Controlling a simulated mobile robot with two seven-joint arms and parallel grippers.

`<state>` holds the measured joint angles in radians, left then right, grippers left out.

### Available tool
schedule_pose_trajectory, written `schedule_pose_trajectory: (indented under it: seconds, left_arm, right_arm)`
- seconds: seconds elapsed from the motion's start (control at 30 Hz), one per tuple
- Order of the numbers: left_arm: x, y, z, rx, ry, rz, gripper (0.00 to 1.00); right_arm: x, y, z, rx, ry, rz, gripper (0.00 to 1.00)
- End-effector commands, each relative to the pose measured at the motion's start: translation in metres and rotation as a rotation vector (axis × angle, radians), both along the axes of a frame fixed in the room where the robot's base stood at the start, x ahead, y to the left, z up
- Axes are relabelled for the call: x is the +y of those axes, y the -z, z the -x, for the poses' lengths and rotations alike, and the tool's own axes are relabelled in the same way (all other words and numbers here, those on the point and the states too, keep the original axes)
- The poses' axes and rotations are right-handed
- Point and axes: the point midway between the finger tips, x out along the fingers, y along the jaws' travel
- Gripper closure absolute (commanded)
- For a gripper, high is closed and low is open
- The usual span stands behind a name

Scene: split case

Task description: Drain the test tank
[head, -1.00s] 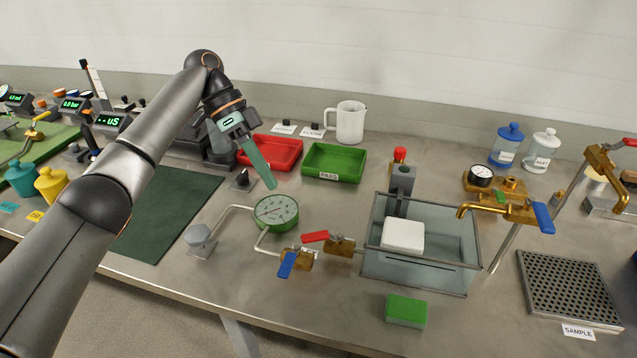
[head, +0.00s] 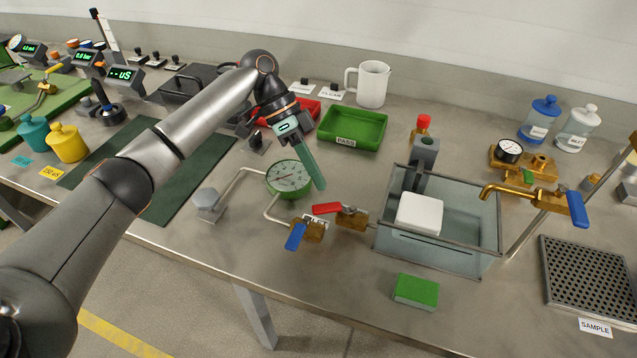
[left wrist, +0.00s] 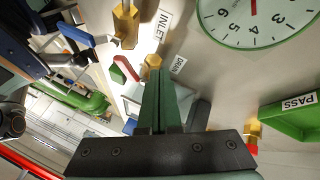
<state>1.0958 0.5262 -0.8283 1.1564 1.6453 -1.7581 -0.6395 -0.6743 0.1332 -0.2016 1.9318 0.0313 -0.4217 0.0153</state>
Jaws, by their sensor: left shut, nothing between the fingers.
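The test tank (head: 470,252) is a clear, dark-rimmed box holding a white block (head: 420,214). A brass drain valve (head: 352,217) with a red lever (head: 326,209) sits at its left side. Beside it is a brass valve with a blue lever (head: 295,237). In the left wrist view the red lever (left wrist: 127,68) is near a DRAIN label (left wrist: 178,65), and the blue lever (left wrist: 76,35) is near an INLET label. My left gripper (head: 321,186) is shut and empty, its green fingertips just above the red lever; contact is unclear. My right gripper is out of view.
A round green gauge (head: 288,178) stands left of the fingertips, with bent pipes. A green block (head: 416,290) lies in front of the tank. A green PASS tray (head: 352,128) is behind. A brass tap (head: 535,197) overhangs the tank's right side.

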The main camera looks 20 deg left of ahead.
Motion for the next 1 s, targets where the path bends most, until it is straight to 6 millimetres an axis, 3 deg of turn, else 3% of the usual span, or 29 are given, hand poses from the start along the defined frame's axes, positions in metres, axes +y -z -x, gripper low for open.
schedule_pose_trajectory:
  seconds: [0.4,1.0]
  left_arm:
    - [-0.013,-0.001,0.026,0.001,0.000,0.000,1.00]
    - [-0.020,-0.002,0.025,0.003,-0.013,0.000,1.00]
  right_arm:
    - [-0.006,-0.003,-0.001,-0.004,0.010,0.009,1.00]
    - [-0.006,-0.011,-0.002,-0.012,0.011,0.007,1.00]
